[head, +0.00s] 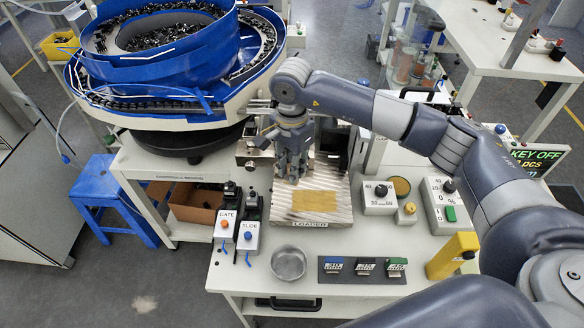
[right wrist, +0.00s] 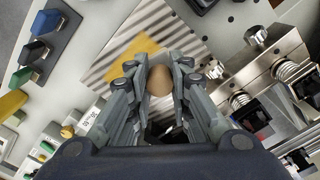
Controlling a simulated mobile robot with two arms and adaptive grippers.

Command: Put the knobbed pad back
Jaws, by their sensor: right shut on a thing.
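My right gripper (head: 292,172) is over the back part of the ribbed loader plate (head: 338,218), fingers pointing down. In the right wrist view its fingers (right wrist: 158,88) are shut on a rounded tan knob (right wrist: 160,78), which I take to be the knobbed pad's. The pad's body under the knob is hidden by the fingers, so I cannot tell whether it touches the plate. A flat yellow-orange rectangle (head: 314,201) lies on the plate in front of the gripper; it also shows in the right wrist view (right wrist: 136,55). My left gripper is not in view.
A blue bowl feeder (head: 165,75) full of dark parts stands at the back left. GATE (head: 227,222) and SLIDE (head: 249,234) switch boxes stand left of the plate.

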